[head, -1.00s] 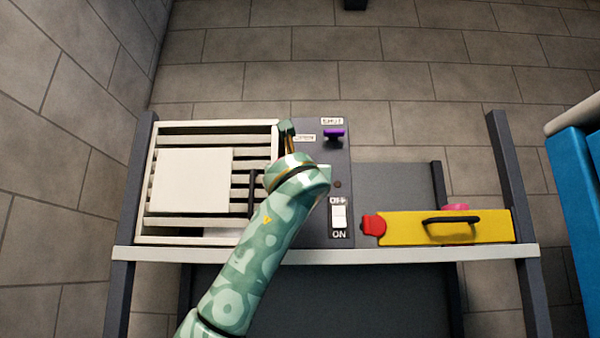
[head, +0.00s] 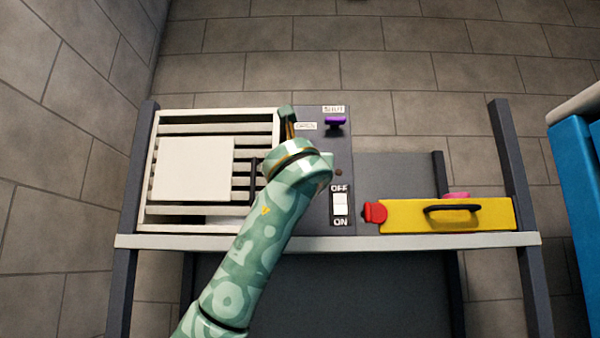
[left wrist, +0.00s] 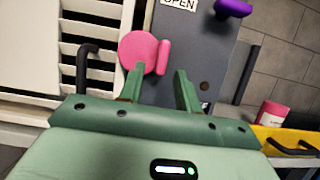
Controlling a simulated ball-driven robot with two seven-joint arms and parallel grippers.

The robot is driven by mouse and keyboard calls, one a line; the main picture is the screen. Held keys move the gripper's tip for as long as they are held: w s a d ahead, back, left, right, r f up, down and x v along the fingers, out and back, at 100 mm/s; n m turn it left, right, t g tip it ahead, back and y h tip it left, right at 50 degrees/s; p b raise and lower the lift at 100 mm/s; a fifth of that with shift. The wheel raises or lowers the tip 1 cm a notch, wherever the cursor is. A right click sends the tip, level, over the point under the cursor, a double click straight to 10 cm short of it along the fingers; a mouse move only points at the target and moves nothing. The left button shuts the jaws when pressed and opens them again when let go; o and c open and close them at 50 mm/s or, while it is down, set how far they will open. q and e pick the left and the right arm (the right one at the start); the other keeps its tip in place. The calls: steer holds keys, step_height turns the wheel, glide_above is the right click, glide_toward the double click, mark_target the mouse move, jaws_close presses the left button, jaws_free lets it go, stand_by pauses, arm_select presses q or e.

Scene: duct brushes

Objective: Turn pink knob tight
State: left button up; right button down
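The pink knob (left wrist: 137,48) shows in the left wrist view, a round disc with a raised upright grip bar (left wrist: 163,57), on the dark grey panel (left wrist: 205,50) beside the white louvred vent. In the head view my arm hides it. My left gripper (left wrist: 157,74) is open, its green fingers pointing at the knob. The grip bar appears between the two fingertips, with a gap on each side; I cannot tell how far in front they are. In the head view the left gripper (head: 287,118) is at the panel's left edge. My right gripper is not in view.
A purple handle (head: 335,122) sits below the SHUT label. A white OFF/ON switch (head: 340,205) is low on the panel. A black handle (left wrist: 83,65) is left of the knob. A yellow case (head: 480,217) with a red end piece (head: 375,212) lies at the shelf's right.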

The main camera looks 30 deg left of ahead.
arm_select(q)
steer(key=b+v, duration=0.4)
steer(key=v, duration=1)
steer(key=shift+f, duration=0.2)
